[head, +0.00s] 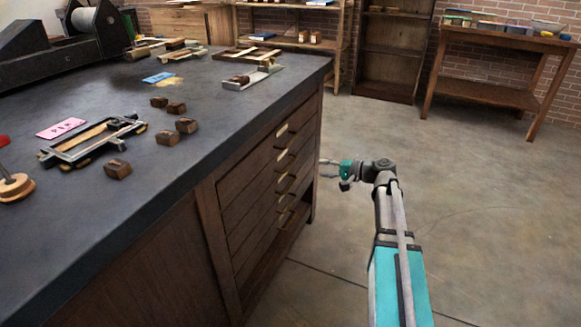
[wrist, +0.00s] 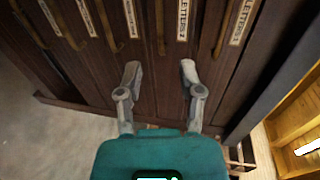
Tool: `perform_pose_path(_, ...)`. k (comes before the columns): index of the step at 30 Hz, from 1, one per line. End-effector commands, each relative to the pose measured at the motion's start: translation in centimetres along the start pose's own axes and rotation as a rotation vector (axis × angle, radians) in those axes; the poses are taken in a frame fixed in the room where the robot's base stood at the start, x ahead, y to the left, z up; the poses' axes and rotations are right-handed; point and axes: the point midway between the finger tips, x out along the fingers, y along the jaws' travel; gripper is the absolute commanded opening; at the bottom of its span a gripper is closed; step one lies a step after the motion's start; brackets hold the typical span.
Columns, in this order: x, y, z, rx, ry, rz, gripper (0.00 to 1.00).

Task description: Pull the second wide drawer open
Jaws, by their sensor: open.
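The wide drawers form a dark wooden stack in the side of the bench, each with a pale label and a brass handle. The second wide drawer (head: 248,182) is closed, one below the top. In the wrist view the drawer fronts run sideways, with the top drawer at the right; the second drawer's label (wrist: 183,20) reads "LETTERS 2" and its handle (wrist: 160,30) hangs beside it. My gripper (head: 322,168) is beside the stack in the head view. In the wrist view my gripper (wrist: 160,70) is open and empty, its fingertips either side of the handle's line, short of it.
The dark bench top (head: 215,95) above the drawers carries several small wooden blocks, a pink card (head: 61,128) and metal frames. The floor (head: 470,210) to the right of the drawers is clear. A side table (head: 500,90) with small trays stands at the back right.

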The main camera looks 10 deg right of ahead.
Motion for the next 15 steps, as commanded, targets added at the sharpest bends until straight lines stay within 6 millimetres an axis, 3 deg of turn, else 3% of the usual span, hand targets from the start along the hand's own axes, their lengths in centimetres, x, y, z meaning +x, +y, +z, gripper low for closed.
perform_pose_path(15, 6.8, 0.2, -0.1, 0.0, -0.002, 0.0, 0.48)
